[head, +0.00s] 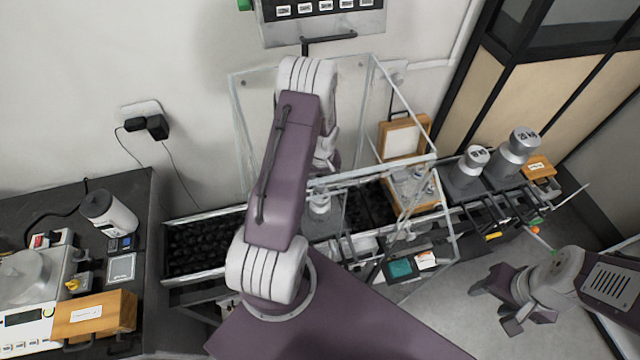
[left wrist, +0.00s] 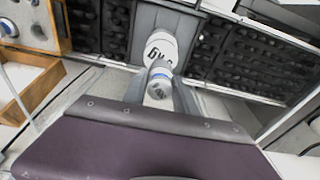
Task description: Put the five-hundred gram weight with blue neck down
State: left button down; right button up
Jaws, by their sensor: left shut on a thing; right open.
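A small pale weight with a blue neck (left wrist: 158,88) sits between the fingers of my left gripper (left wrist: 159,98), which is shut on it. My arm mostly hides this gripper and weight in the head view. A larger white weight (left wrist: 160,46) with black lettering stands just beyond it on a grey plate (left wrist: 182,22). That larger weight also shows in the head view (head: 320,204), inside the glass case. Whether the held weight touches the plate cannot be told. My right gripper (head: 498,306) is open and empty over the floor at the lower right.
Clear glass walls (head: 400,100) surround my left gripper. An open wooden box (head: 404,138) with several small weights is to the right. Two large grey weights (head: 467,166) (head: 512,158) stand farther right. A side table (head: 60,200) with a balance (head: 30,290) is at left.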

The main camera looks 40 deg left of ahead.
pick_arm(q)
notch_tip(320, 180, down, 4)
jog(key=shift+d+r+p, duration=0.1)
jog(key=shift+r+p, duration=0.05)
jog(key=shift+p, duration=0.15)
jog(key=shift+w+f, duration=0.15)
jog(key=shift+f, duration=0.05)
jog(key=c, duration=1.4)
grip_release()
jog(key=shift+f, duration=0.1)
jog(key=o, duration=0.4)
jog(key=shift+o, duration=0.2)
jog(key=shift+r, duration=0.25)
notch_tip(320, 180, up, 12)
jog(key=s+d+b, duration=0.1)
jog(key=b, duration=0.1)
